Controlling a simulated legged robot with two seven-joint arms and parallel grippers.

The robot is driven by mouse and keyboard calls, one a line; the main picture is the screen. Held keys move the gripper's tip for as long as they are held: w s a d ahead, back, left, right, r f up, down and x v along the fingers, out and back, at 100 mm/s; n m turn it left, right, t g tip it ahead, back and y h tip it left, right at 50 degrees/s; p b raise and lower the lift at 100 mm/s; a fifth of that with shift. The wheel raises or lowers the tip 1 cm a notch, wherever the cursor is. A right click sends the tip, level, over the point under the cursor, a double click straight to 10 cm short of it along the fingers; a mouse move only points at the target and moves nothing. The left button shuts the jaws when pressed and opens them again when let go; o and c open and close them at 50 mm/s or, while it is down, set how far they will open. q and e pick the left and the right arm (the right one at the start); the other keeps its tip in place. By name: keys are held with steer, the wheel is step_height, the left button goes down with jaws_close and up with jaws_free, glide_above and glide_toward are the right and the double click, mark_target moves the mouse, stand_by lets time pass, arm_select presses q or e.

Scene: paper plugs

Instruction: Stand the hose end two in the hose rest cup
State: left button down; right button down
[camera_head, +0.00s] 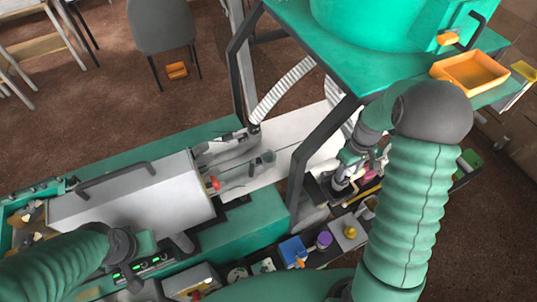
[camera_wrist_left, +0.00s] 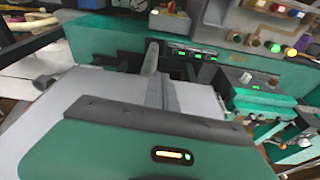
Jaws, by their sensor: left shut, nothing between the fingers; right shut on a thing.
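My right gripper (camera_head: 343,184) points down beside the frame's slanted dark post and is shut on a dark piece, which seems to be hose end two. A white ribbed hose (camera_head: 333,92) runs down towards it, partly behind my right arm. Another white ribbed hose (camera_head: 285,90) curves down to a dark fitting over the white surface, left of the post. I cannot pick out the hose rest cup for certain. My left gripper is over the front of the machine at lower left, shut and empty, its tips hard to make out; its body fills the bottom of the left wrist view.
The machine's white cover (camera_head: 130,195) with a dark handle is left of centre. A green stand (camera_head: 345,50) carries a green drum and an orange tray (camera_head: 470,72). A grey chair (camera_head: 160,25) stands behind.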

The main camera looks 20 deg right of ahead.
steer(key=shift+f+b, duration=1)
steer(key=shift+f, duration=0.6)
steer(key=c, duration=0.7)
jaws_free()
steer(key=shift+r, duration=0.1)
step_height(320, 180, up, 4)
steer(key=p, duration=0.3)
steer(key=shift+r+p, duration=0.1)
steer(key=shift+p, duration=0.25)
